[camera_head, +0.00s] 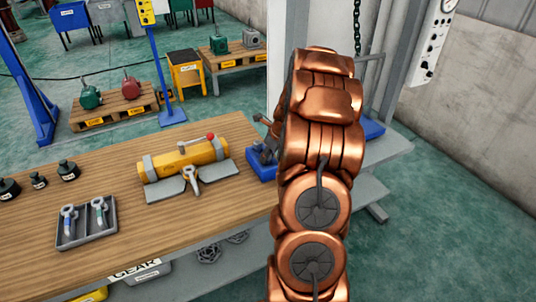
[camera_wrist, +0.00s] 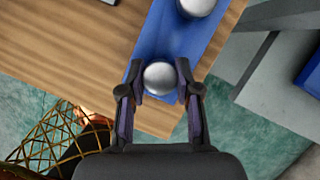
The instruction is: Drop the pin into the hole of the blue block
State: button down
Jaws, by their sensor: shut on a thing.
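In the wrist view the blue block (camera_wrist: 172,45) lies on the wooden bench, seen from above. My gripper (camera_wrist: 159,69) is over its near end, with a dark finger on each side of a round silver pin head (camera_wrist: 160,78). The fingers are shut on this pin. Its shank is hidden under the head, so I cannot tell whether it is in the hole. A second silver round top (camera_wrist: 196,4) shows farther along the block. In the head view the blue block (camera_head: 259,168) is at the bench's right end, mostly hidden by my copper arm.
A yellow cylinder with a red-knobbed lever (camera_head: 188,160) lies left of the block on the bench (camera_head: 140,235). A grey tray (camera_head: 86,240) with two tools and several black weights (camera_head: 68,171) are farther left. A grey post and hoist stand behind my arm.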

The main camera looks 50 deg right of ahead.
jog(key=c, duration=0.7)
grip_release()
jog(key=v, duration=1.2)
